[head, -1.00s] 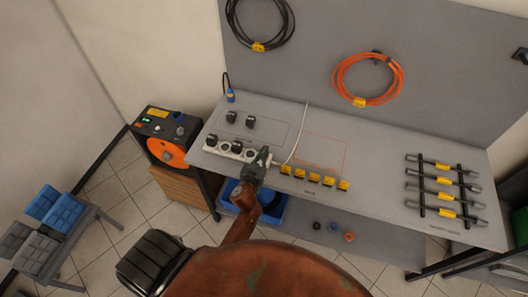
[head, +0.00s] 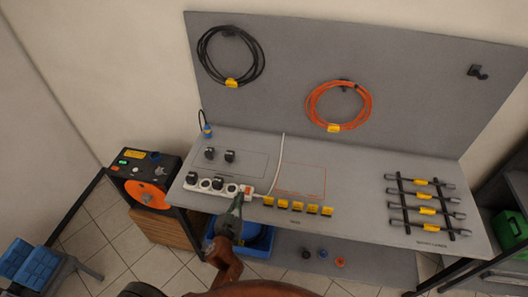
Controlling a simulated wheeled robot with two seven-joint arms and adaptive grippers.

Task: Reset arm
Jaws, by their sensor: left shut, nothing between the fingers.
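My left gripper (head: 237,207) is shut and empty. It is at the front edge of the grey workbench, close to the right end of a white power strip (head: 205,184). Whether it touches the strip cannot be told from this angle. The strip's red switch (head: 248,190) shows just to the right of the fingertips. Black plugs sit in some of its sockets. My left arm comes up from the bottom of the head view. My right gripper is not in view.
The workbench (head: 365,220) holds several yellow tags (head: 297,207) and a rack of dark bars (head: 425,205). A blue bin (head: 262,242) is below the gripper. An orange-black reel unit (head: 146,180) stands left. Coiled cables hang on the back panel (head: 285,75).

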